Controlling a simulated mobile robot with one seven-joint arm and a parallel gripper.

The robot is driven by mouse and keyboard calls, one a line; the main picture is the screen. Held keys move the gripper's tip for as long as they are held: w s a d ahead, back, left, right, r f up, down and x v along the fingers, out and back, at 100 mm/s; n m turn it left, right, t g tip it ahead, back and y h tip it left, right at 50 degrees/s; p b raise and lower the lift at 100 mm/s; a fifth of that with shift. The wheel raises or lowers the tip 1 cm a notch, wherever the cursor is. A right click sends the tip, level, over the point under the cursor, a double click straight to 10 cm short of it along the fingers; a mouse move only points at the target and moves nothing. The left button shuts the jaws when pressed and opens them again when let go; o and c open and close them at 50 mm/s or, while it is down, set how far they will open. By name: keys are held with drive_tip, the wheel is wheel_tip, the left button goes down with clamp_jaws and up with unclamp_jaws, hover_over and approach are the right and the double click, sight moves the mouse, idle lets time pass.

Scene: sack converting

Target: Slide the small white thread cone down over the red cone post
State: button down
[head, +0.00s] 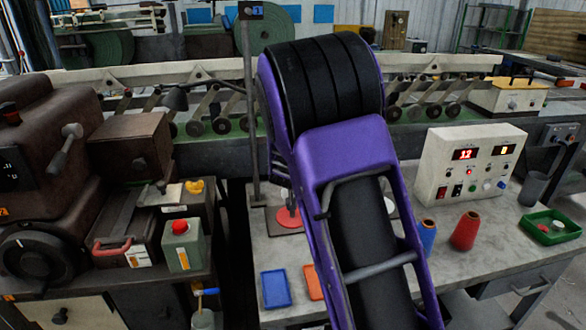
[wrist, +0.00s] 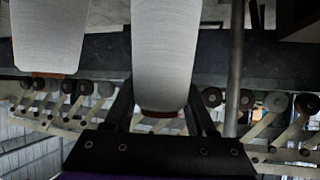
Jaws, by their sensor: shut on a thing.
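In the wrist view a white thread cone (wrist: 165,50) with a brown rim at its lower end sits between the dark fingers of my gripper (wrist: 163,98), which is shut on it. A second white cone (wrist: 48,35) hangs in view to its left, apart from it. In the head view my purple arm hides the gripper and the held cone. A red disc (head: 289,217) on a stand shows just left of my arm; any post rising from it is hidden or unclear. A small white piece (head: 390,206) shows at my arm's right edge.
A red cone (head: 465,230) and a blue cone (head: 427,236) stand on the bench right of my arm, before a control box (head: 440,170). A green tray (head: 549,228) lies far right, a blue tray (head: 275,288) front left. A tall grey rod (head: 250,110) rises left of my arm.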

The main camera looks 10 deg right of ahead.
drive_tip(key=shift+f+b, duration=1.6)
drive_tip(key=shift+f, duration=0.45)
drive_tip(key=shift+f, duration=0.35)
drive_tip(key=shift+f, duration=0.85)
drive_tip(key=shift+c, duration=0.7)
unclamp_jaws()
drive_tip(key=p+v, duration=0.4)
drive_tip(key=v, duration=1.3)
drive_tip(key=shift+s, duration=0.25)
drive_tip(key=shift+r, duration=0.2)
